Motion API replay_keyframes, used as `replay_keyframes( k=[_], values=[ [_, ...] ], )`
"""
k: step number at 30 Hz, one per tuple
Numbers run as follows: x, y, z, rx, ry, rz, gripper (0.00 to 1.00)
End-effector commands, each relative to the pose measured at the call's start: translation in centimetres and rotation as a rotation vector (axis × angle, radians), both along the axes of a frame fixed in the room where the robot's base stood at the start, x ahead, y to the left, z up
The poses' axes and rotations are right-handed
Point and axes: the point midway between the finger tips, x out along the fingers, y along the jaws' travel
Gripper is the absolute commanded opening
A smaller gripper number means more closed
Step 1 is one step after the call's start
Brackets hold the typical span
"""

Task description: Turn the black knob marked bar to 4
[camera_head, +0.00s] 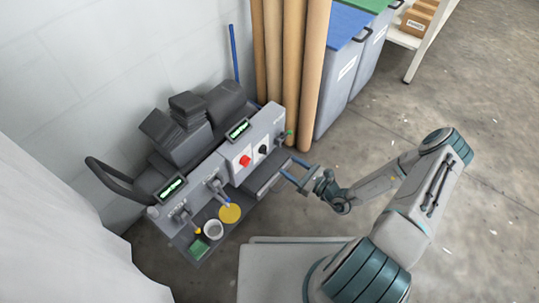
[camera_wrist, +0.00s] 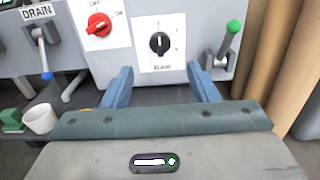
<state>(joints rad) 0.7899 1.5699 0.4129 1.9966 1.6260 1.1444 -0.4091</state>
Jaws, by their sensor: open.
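The black knob (camera_wrist: 160,43) sits on a white plate marked BAR on the press's grey front panel, and its pointer stands roughly upright. It also shows in the head view (camera_head: 263,149), small, to the right of the red knob. My gripper (camera_wrist: 163,80) is open and empty, its two blue fingers spread below and to either side of the knob, apart from it. In the head view my gripper (camera_head: 297,172) is in front of the panel's right end. The scale numbers around the knob are too small to read.
A red knob (camera_wrist: 99,25) is left of the black knob. A green-tipped lever (camera_wrist: 233,27) stands close on the right, and a blue-tipped lever (camera_wrist: 46,74) is at left under a DRAIN label. Brown rolls (camera_head: 294,75) stand behind the press's right end. Open floor lies right.

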Motion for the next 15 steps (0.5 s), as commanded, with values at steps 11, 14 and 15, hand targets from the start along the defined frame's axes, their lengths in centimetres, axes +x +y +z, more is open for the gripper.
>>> replay_keyframes(
  k=[11,14,15],
  values=[
    [4.7,6.2,-0.3,-0.002,-0.002,0.004,0.54],
    [5.5,7.1,-0.3,-0.002,-0.002,0.003,0.54],
    [5.7,7.4,-0.2,-0.002,-0.002,0.003,0.54]
  ],
)
